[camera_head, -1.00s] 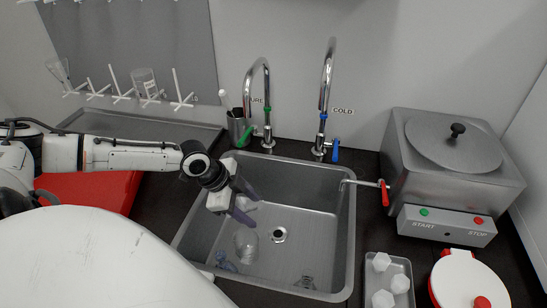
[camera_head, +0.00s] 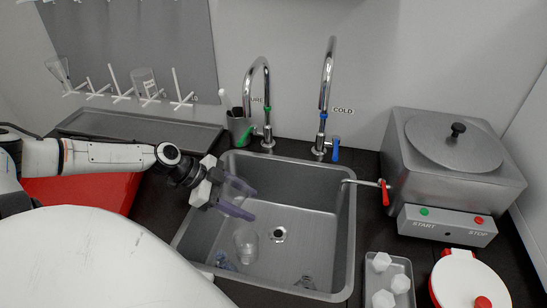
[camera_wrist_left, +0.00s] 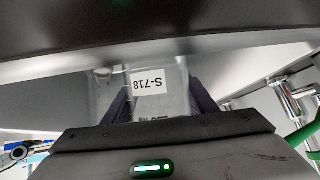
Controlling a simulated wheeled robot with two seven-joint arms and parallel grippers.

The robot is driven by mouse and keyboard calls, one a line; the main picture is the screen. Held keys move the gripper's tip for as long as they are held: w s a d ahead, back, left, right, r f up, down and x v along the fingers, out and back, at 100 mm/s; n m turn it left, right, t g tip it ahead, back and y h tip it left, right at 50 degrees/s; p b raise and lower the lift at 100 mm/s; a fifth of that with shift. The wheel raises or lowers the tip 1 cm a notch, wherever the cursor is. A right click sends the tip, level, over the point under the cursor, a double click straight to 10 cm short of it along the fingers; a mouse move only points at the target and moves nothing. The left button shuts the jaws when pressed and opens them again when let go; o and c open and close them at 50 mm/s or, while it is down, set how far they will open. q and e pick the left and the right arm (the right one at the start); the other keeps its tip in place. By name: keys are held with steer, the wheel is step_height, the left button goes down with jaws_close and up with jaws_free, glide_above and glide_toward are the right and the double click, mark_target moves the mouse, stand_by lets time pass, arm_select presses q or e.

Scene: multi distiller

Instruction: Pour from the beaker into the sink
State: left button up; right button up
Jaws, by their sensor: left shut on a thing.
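My left gripper (camera_head: 245,199) is over the left part of the steel sink (camera_head: 310,225), with its dark fingers pointing right. It is shut on a clear glass beaker (camera_wrist_left: 162,85). In the left wrist view the beaker sits between the two fingers, and its white label S-718 reads upside down. In the head view the held beaker is hard to make out between the fingers. I cannot tell whether liquid is in it. The drain (camera_head: 279,235) shows on the sink floor. My right gripper is not in view.
Clear glassware (camera_head: 246,243) and a bluish piece (camera_head: 225,260) lie in the sink. Two faucets (camera_head: 266,100) (camera_head: 325,100) stand behind it. The steel distiller (camera_head: 455,165) with a red-handled tap is at right. A small tray (camera_head: 404,265) holds white pieces. A drying rack is on the wall.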

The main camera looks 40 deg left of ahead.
mark_target(247, 187)
arm_select(q)
steer(key=r, duration=0.1)
steer(key=r+h, duration=0.1)
steer(key=r, duration=0.1)
steer(key=a+r+t+h, duration=0.1)
steer(key=r, duration=0.1)
steer(key=shift+s, duration=0.15)
steer(key=shift+s+a+r+n+t+h+b, duration=0.1)
steer(key=shift+a+r+n+t+h+b, duration=0.15)
steer(key=shift+r+n+t+h+b, duration=0.35)
steer(key=shift+s+r+h, duration=0.1)
steer(key=shift+r+h, duration=0.05)
steer(key=shift+h, duration=0.15)
